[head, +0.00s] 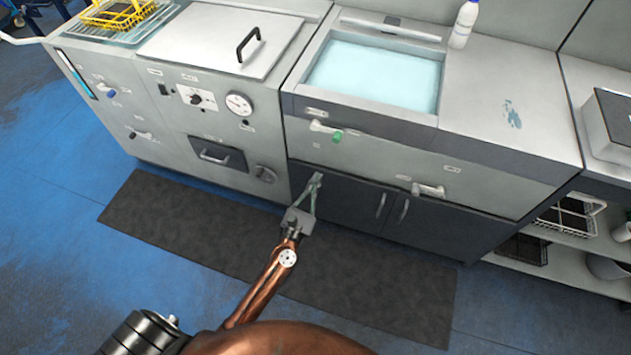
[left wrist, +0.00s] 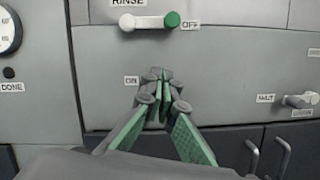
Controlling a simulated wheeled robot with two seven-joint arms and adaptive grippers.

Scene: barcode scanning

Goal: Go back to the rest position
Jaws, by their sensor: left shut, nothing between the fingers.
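My left gripper (head: 316,180) is shut and empty. In the head view it is in front of the counter's dark lower cupboard, below the lever with the green end (head: 326,131). In the left wrist view the closed fingertips (left wrist: 160,75) point at the grey front panel, near an "ON" label and below the same lever (left wrist: 150,21), which is marked "RINSE" and "OFF". I cannot tell whether the tips touch the panel. My right gripper is in neither view.
The counter holds a water-filled basin (head: 372,75), a white bottle (head: 464,24) and a handled lid (head: 215,38). A yellow rack (head: 118,14) is at the far left. A second lever (head: 428,190) sticks out to the right. A dark mat (head: 190,225) lies on the open blue floor.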

